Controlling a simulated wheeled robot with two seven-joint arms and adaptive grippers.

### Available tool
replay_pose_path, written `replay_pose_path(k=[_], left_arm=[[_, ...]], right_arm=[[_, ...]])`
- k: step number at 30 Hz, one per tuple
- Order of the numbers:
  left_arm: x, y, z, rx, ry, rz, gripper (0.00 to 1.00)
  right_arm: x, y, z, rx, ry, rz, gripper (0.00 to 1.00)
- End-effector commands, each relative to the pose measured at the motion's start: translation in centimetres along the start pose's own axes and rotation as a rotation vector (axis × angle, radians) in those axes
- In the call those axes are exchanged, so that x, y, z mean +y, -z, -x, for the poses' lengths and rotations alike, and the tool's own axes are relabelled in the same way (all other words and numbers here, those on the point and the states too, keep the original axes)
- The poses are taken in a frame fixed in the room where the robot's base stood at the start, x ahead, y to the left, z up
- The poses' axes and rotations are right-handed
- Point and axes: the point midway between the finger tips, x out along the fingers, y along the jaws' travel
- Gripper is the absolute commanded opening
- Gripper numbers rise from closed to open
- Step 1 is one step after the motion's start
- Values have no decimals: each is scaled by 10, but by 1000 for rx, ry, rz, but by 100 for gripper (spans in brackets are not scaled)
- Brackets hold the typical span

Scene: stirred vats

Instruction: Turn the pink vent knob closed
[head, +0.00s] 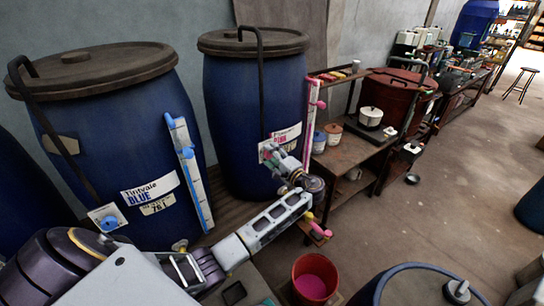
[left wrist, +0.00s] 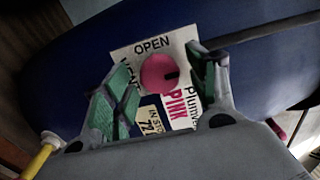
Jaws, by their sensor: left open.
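A dark mark shows on the knob's right side. My left gripper (left wrist: 162,88) is open, with one green-padded finger on each side of the knob; contact cannot be told. In the head view the left gripper (head: 276,158) is at the front of the second blue vat (head: 235,100), beside its pink label (head: 287,136), and largely hides the knob. My right gripper is not in view.
Another blue vat (head: 150,130) with a blue knob (head: 108,223) stands at the left. A red bucket (head: 301,264) of pink liquid is on the floor below my arm. A bench (head: 350,152) with pots stands right of the vat. Floor at the right is mostly clear.

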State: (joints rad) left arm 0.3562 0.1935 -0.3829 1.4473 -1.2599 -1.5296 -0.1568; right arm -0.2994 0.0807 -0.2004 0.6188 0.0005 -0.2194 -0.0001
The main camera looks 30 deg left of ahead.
Motion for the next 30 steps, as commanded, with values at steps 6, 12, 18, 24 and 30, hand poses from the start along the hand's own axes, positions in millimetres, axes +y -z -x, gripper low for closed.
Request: replay_pose_path(k=[6, 12, 18, 24, 30], left_arm=[[1, 0, 18, 2, -2, 0, 58], [1, 0, 45, 2, -3, 1, 58], [0, 1, 75, 2, -2, 1, 58], [1, 1, 101, 2, -1, -1, 58], [0, 1, 115, 1, -1, 0, 58]], right_arm=[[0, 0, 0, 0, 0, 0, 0], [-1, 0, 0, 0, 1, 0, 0], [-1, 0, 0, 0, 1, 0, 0], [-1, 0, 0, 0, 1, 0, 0], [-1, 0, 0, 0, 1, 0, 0]])
